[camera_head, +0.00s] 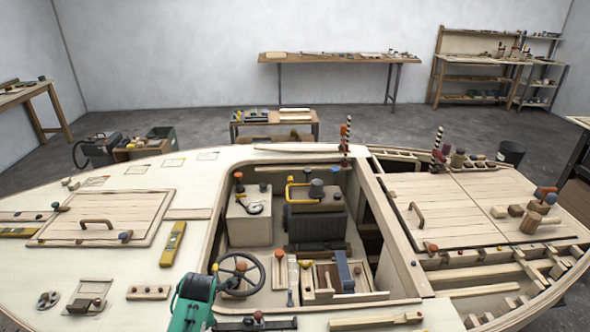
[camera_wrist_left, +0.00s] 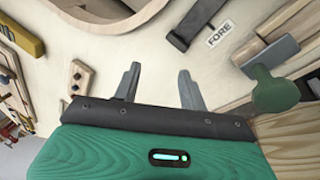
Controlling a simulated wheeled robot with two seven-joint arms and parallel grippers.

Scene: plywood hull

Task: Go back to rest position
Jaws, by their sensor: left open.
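My left gripper (camera_wrist_left: 159,82) is open in the left wrist view. Its two grey fingers stand apart, with nothing between them, over the pale plywood. The green and dark body of my left arm (camera_head: 192,303) shows at the bottom of the head view, just left of the steering wheel (camera_head: 238,274). My right gripper is not in view.
The plywood hull (camera_head: 120,240) fills the foreground, with an open cockpit in the middle. Left of the wheel lie a yellow level (camera_head: 173,244) and a hatch cover (camera_head: 103,217). A FORE label (camera_wrist_left: 220,34) sits near my left fingers. Benches stand behind.

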